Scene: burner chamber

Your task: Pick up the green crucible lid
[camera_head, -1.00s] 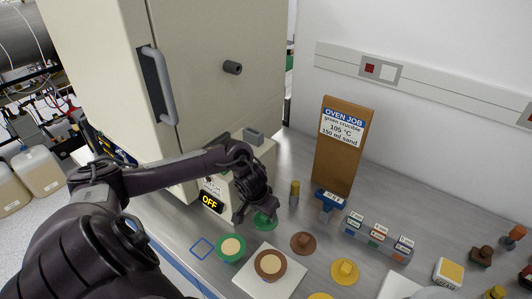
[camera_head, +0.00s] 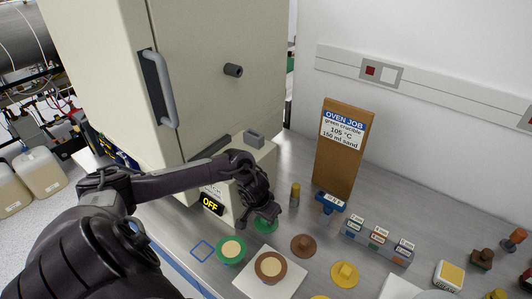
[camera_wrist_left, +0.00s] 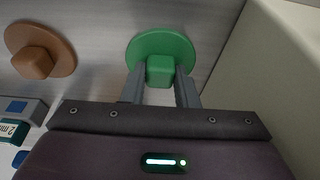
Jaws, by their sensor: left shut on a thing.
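The green crucible lid (camera_head: 266,226) is a flat green disc with a block-shaped knob, near the oven's front corner on the metal bench. In the left wrist view the lid (camera_wrist_left: 160,47) has its knob between the two fingers. My left gripper (camera_wrist_left: 160,82) is shut on that knob; in the head view the gripper (camera_head: 264,212) hides part of the lid. I cannot tell whether the lid touches the bench. The green crucible (camera_head: 231,250) stands open in front, filled with pale sand. My right gripper is not in view.
A brown crucible (camera_head: 270,266) stands on a white plate, with a brown lid (camera_head: 303,245) and a yellow lid (camera_head: 345,274) to its right. The oven (camera_head: 215,80) rises behind my arm. A brown job board (camera_head: 340,150) and small labelled boxes (camera_head: 378,240) stand farther right.

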